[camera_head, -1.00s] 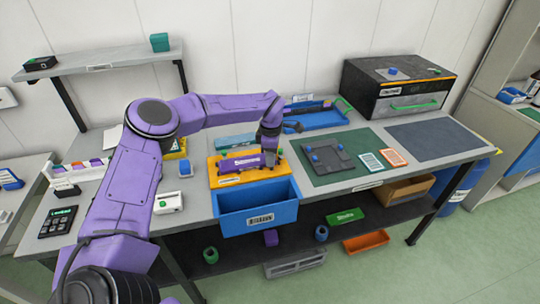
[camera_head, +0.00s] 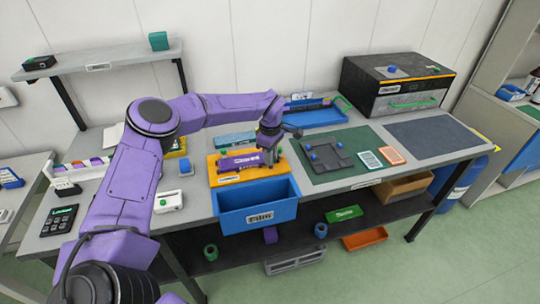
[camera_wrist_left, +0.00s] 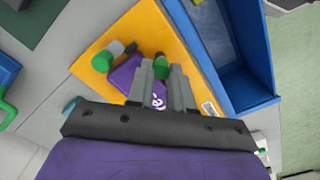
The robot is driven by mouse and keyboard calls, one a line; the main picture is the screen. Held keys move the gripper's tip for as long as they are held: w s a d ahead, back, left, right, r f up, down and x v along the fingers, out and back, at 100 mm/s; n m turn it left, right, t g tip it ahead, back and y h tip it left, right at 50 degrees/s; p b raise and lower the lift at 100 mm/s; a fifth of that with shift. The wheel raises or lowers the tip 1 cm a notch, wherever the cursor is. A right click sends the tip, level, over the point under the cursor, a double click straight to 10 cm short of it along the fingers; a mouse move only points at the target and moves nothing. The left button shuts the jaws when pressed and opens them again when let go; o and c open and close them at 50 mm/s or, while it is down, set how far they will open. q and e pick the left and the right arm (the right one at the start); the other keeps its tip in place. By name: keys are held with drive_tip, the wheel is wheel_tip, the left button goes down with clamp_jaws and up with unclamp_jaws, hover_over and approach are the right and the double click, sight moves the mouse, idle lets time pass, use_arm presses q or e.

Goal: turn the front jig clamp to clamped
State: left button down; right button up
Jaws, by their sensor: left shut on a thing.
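The orange jig (camera_head: 270,172) lies on the workbench behind the blue bin, with a purple part on it. It also shows in the wrist view (camera_wrist_left: 143,22), where the purple part (camera_wrist_left: 122,76) is partly hidden by my fingers. My left gripper (camera_head: 268,157) reaches down over the jig's right end. In the wrist view its fingers (camera_wrist_left: 162,82) are shut on the front jig clamp (camera_wrist_left: 160,62), whose green end shows between them. The other clamp (camera_wrist_left: 112,52), a grey piece with green ends, is free to the left. The front clamp's exact angle is hidden by the fingers.
The blue bin (camera_head: 258,196) is right in front of the jig. A green mat (camera_head: 322,175) with a dark plate (camera_head: 330,156) lies to the right. A blue tray (camera_head: 318,115) is behind, and a teal block (camera_head: 235,139) stands behind the jig.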

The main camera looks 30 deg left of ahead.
use_arm(q)
drive_tip(key=shift+s+d+f, duration=0.15)
drive_tip(key=shift+d+f, duration=0.05)
drive_tip(key=shift+f, duration=0.05)
drive_tip(key=c, duration=1)
unclamp_jaws()
drive_tip(key=shift+r, duration=0.1)
drive_tip(key=shift+a+r, duration=0.1)
drive_tip(key=shift+r, duration=0.2)
wheel_tip(320, 180, up, 10)
drive_tip(key=shift+f+b, duration=0.1)
drive_tip(key=shift+b, duration=0.9)
